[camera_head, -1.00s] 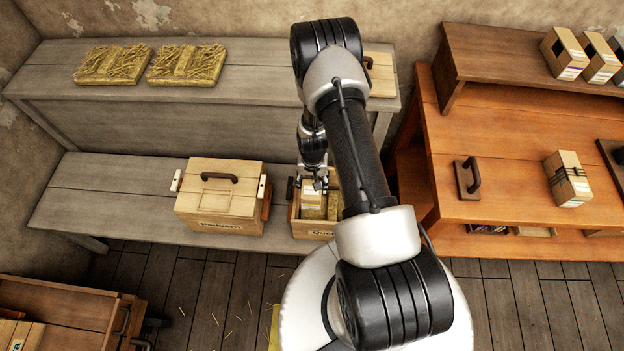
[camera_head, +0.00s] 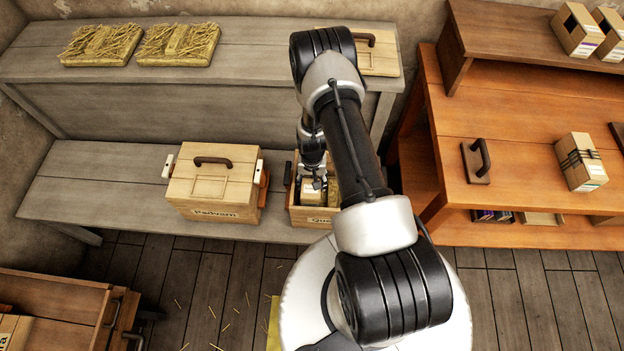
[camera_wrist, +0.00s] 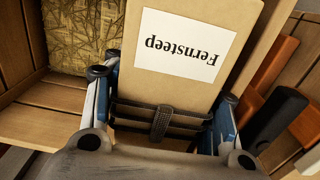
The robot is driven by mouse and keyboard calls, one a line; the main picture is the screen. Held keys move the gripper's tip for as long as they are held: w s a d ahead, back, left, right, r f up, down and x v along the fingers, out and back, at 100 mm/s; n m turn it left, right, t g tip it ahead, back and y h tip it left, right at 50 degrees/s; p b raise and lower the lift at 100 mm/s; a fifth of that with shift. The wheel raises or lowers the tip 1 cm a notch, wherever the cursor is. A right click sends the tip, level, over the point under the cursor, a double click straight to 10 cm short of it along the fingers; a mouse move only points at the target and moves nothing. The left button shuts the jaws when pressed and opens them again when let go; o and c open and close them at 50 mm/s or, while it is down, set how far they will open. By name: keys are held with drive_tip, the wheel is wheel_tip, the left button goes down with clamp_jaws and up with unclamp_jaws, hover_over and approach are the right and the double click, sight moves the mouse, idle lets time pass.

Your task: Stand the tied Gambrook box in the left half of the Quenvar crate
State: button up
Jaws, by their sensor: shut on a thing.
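My gripper (camera_wrist: 160,120) is shut on a cardboard box (camera_wrist: 190,75) with dark bands round it. Its white label reads "Fernsteep", upside down in the wrist view; the name Gambrook is not legible anywhere. The head view shows my gripper (camera_head: 317,183) over the Quenvar crate (camera_head: 318,219), a small open wooden crate with its name partly hidden by my arm. The held box (camera_head: 309,198) is at the crate's left half. A straw block (camera_wrist: 82,35) lies in the other half. I cannot tell whether the box touches the crate floor.
The closed Padvarn crate (camera_head: 213,187) stands close on the left, with orange and white side fittings. Another banded box (camera_head: 580,162) stands on the orange bench at right, near a handled block (camera_head: 475,162). Straw pads (camera_head: 178,43) lie on the upper shelf.

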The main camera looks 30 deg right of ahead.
sight(312, 177)
drive_tip(key=shift+f+b, duration=2.85)
drive_tip(key=shift+f, duration=1.35)
drive_tip(key=shift+f+b, duration=0.15)
drive_tip(key=shift+b, duration=0.15)
drive_tip(key=o, duration=1.2)
wheel_tip(312, 177, up, 12)
drive_tip(key=shift+r, duration=0.1)
